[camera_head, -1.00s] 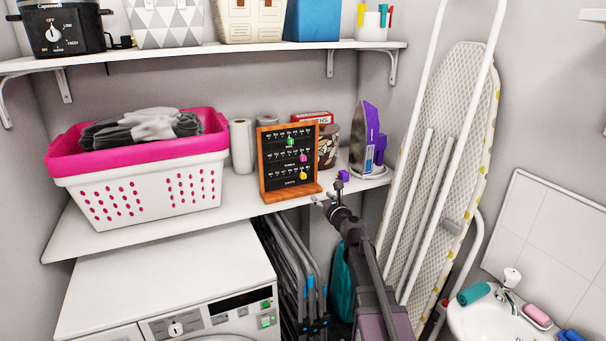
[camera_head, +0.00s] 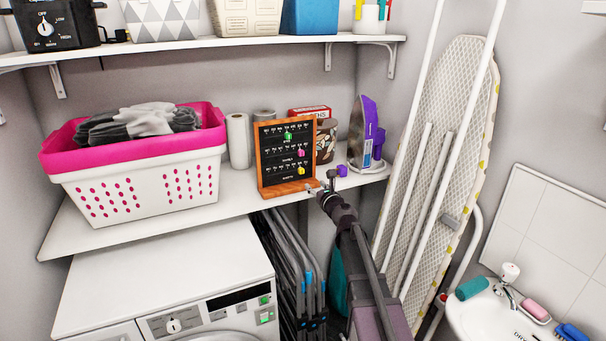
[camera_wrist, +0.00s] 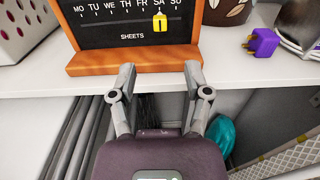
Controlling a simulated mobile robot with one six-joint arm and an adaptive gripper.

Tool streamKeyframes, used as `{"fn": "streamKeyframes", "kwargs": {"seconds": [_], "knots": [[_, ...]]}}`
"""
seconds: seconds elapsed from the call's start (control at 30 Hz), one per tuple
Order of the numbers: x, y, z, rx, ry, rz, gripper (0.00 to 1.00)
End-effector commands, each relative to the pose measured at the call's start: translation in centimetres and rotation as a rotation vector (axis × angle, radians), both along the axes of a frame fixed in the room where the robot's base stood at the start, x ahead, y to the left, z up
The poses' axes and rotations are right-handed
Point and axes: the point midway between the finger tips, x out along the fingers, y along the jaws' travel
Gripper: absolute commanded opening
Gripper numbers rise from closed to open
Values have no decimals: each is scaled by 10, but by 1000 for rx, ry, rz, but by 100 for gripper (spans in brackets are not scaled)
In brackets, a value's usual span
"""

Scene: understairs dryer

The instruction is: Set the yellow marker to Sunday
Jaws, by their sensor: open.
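The yellow marker (camera_wrist: 160,22) sits on the bottom row of a black day board in a wooden frame (camera_wrist: 83,69), just under the letters SA. The letters SU are to its right. The row is labelled SHEETS. In the head view the board (camera_head: 262,165) stands on the shelf, with a green marker (camera_head: 288,136), a pink marker (camera_head: 301,153) and the yellow marker (camera_head: 301,170). My gripper (camera_wrist: 160,82) is open and empty, in front of and below the board's wooden base. Its fingers are apart from the marker.
A purple plug (camera_wrist: 262,44) and a purple iron (camera_head: 367,135) are right of the board. A white and pink basket (camera_head: 140,180) stands left. Cans, a paper roll (camera_head: 238,141) and a red box are behind. The shelf edge (camera_wrist: 50,90) runs below the board.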

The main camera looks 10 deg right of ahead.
Motion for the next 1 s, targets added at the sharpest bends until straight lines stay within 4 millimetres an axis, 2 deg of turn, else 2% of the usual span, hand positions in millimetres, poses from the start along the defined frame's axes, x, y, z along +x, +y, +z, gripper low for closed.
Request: {"fn": "streamKeyframes", "kwargs": {"seconds": [0.03,0.2,0.6,0.8,1.0], "knots": [[11,2,0,0,0,1,63],[36,8,0,0,0,1,63],[90,23,0,0,0,1,63],[102,27,0,0,0,1,63],[104,28,0,0,0,1,63]]}}
